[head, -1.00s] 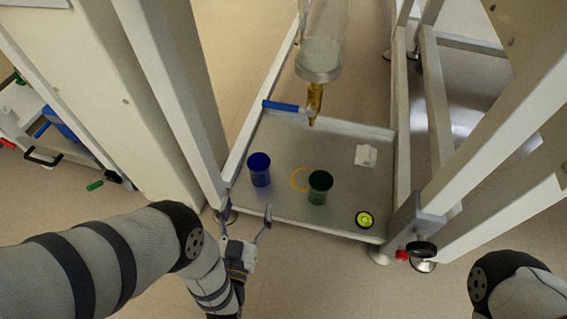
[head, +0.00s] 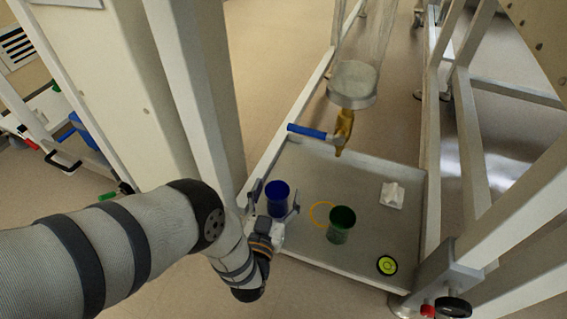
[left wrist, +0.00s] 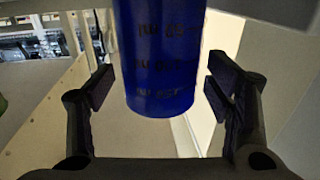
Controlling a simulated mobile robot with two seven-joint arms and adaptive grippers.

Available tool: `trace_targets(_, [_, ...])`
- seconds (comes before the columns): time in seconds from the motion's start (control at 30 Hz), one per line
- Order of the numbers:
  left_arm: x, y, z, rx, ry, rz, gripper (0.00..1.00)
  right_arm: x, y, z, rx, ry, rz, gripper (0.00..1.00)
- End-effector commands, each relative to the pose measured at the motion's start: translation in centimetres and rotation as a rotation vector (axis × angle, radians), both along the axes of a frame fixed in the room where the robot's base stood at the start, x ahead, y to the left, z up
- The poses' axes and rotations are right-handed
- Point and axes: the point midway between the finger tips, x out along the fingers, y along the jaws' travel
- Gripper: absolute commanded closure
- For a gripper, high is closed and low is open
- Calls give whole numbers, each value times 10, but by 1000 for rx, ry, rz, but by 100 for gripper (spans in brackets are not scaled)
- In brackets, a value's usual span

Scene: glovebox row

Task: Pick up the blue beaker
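The blue beaker (head: 278,198) stands on the grey tray (head: 300,158) at its left side. My left gripper (head: 276,203) is open, with one finger on each side of the beaker. In the left wrist view the beaker (left wrist: 160,60) fills the middle between the open fingers (left wrist: 163,85), with a visible gap on both sides. Dark graduation marks show on its wall. My right gripper is not in view.
A green beaker (head: 341,226) stands right of the blue one, by a yellow ring (head: 321,214). A blue-handled valve (head: 307,131) hangs under a clear column (head: 353,85). A white crumpled item (head: 392,195) and a bullseye level (head: 386,265) lie right. Frame posts flank the tray.

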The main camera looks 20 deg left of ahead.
Motion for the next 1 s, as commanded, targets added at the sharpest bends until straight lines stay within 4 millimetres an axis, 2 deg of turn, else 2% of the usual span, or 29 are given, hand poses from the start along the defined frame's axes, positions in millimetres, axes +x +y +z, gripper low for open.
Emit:
trace_targets(0.03, [0,0,0,0,0,0,38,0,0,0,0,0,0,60])
trace_targets(0.17, [0,0,-1,0,0,0,68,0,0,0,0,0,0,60])
trace_targets(0.2, [0,0,-1,0,0,0,71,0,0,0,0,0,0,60])
trace_targets(0.57, [0,0,4,0,-1,0,71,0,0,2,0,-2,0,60])
trace_targets(0.67, [0,0,19,0,-3,-1,71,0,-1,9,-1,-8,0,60])
trace_targets(0.77, [-2,0,43,0,-5,-1,71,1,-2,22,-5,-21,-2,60])
trace_targets(1.0, [-59,9,109,0,-5,-1,71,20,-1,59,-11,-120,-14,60])
